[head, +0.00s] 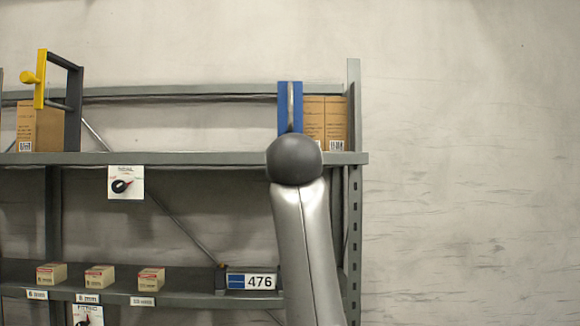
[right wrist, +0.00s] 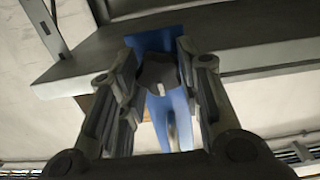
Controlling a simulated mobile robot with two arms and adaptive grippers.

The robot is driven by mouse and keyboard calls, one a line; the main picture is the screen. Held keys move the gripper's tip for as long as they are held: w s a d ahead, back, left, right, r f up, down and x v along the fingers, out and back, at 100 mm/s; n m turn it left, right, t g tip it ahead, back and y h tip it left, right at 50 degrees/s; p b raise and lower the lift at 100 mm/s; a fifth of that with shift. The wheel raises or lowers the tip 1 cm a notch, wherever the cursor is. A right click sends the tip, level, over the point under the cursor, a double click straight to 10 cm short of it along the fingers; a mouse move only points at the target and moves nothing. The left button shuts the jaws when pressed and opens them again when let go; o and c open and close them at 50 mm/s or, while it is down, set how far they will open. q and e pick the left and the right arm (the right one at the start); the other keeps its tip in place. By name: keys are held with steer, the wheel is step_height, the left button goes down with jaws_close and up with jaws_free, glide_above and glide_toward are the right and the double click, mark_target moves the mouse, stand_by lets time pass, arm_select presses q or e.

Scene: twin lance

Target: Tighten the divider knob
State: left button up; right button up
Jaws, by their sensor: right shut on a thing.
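In the right wrist view, my right gripper (right wrist: 160,62) has its two fingers on either side of a dark knob (right wrist: 158,74) with a pale mark on it, and is shut on it. The knob sits in front of a blue divider (right wrist: 150,41). In the head view the blue divider (head: 284,92) stands upright on the upper shelf near its right end. There my grey arm covers the knob and the right gripper. My left gripper is in neither view.
The upper shelf (head: 200,158) holds cardboard boxes (head: 337,115) right of the divider. A dark frame with a yellow upright (head: 41,90) and yellow knob stands far left. A dial card (head: 125,183) hangs below. Small boxes (head: 99,276) and a 476 sign (head: 260,282) are lower down.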

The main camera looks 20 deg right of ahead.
steer(key=shift+w+f, duration=0.1)
steer(key=shift+f, duration=0.2)
steer(key=o, duration=1)
steer(key=shift+c, duration=0.2)
steer(key=shift+o, duration=0.4)
steer(key=shift+r, duration=0.15)
steer(key=v, duration=1.2)
